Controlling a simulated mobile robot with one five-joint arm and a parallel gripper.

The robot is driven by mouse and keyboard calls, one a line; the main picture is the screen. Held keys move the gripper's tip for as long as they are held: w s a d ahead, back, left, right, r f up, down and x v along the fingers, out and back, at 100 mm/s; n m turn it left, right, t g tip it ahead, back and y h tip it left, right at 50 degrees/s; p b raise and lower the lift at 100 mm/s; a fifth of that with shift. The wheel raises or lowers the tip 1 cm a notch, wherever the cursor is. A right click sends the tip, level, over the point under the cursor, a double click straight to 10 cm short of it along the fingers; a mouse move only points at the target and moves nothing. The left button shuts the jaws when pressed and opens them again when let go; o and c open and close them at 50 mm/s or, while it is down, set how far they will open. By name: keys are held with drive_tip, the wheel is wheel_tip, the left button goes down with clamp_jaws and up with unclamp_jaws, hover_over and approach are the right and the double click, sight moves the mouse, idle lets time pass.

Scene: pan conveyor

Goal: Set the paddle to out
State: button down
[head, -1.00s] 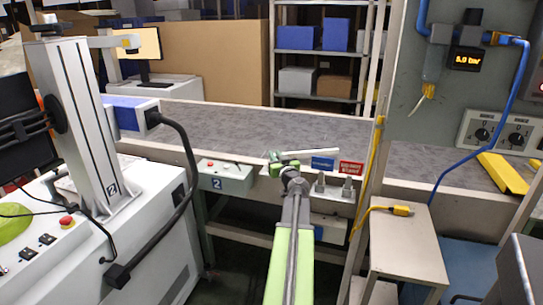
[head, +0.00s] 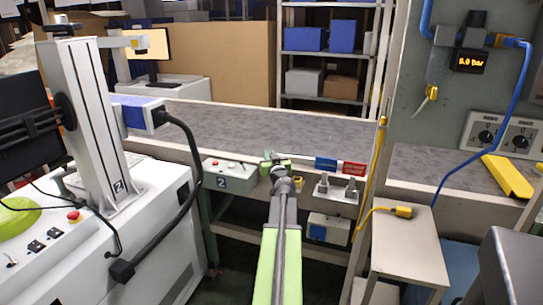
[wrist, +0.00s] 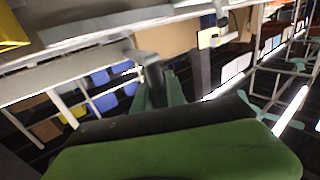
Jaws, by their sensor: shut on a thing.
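My gripper (head: 276,160) is at the near edge of the conveyor, just right of the small control box marked 2. In the wrist view its two dark green fingers (wrist: 160,90) reach up to a short grey stub (wrist: 142,56) below a long grey bar, which looks like the paddle (wrist: 110,25). The gripper is shut on this paddle; the exact contact is small and partly hidden by the fingers. In the head view only a thin grey part of the paddle (head: 294,154) shows beside the gripper, so its angle is hard to read.
The grey conveyor belt (head: 240,124) runs behind my gripper and is bare. A white machine (head: 140,230) stands left, a small stand (head: 405,240) right.

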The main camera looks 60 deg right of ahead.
drive_tip(key=c, duration=1.4)
unclamp_jaws()
drive_tip(key=shift+d, duration=0.1)
drive_tip(key=shift+o, duration=0.2)
